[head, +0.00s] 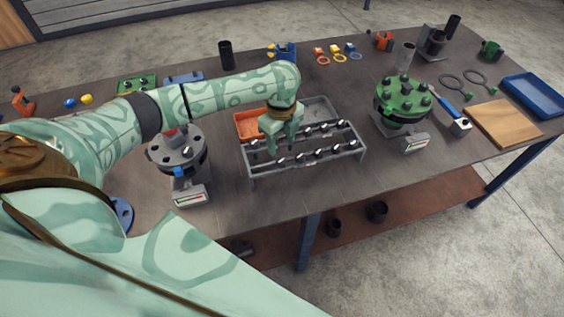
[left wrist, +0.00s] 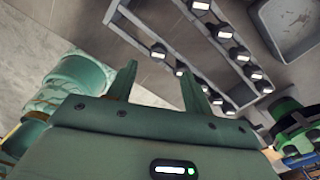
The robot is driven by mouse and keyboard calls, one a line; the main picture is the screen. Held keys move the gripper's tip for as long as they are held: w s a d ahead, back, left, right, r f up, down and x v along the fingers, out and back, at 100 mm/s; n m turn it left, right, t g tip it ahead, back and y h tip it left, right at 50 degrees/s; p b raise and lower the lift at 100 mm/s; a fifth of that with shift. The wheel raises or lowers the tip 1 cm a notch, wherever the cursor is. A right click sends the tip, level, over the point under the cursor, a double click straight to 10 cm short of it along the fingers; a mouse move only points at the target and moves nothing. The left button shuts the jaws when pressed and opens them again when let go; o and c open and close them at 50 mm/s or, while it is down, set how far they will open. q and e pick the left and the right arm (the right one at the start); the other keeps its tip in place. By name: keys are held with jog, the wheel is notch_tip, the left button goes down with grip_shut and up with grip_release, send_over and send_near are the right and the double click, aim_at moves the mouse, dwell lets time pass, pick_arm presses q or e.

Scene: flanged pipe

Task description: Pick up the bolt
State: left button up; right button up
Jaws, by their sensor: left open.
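Several dark bolts with pale heads stand in two rows in a grey rack (head: 251,171) at the middle of the table. One bolt (head: 320,149) is in the front row; bolts also show in the left wrist view (left wrist: 225,32). Which bolt is meant, I cannot tell. My left gripper (head: 281,152) points down over the left half of the rack. It is open, and nothing shows between its fingers in the left wrist view (left wrist: 158,78). The gripper hides part of the back row. My right gripper is in neither view.
An orange bin (head: 247,124) and a grey tray (head: 318,106) sit behind the rack. A grey flange (head: 178,150) with a gauge stands to the left, a green flange (head: 403,98) to the right. A wooden board (head: 505,122) and blue tray (head: 536,93) lie at the far right.

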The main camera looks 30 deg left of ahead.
aim_at(281, 160)
pick_arm(q)
notch_tip(281, 160, down, 2)
notch_tip(281, 160, down, 5)
jog(key=shift+s+f+b, duration=0.15)
jog(key=shift+b, duration=1)
jog(key=shift+c, duration=0.9)
grip_shut()
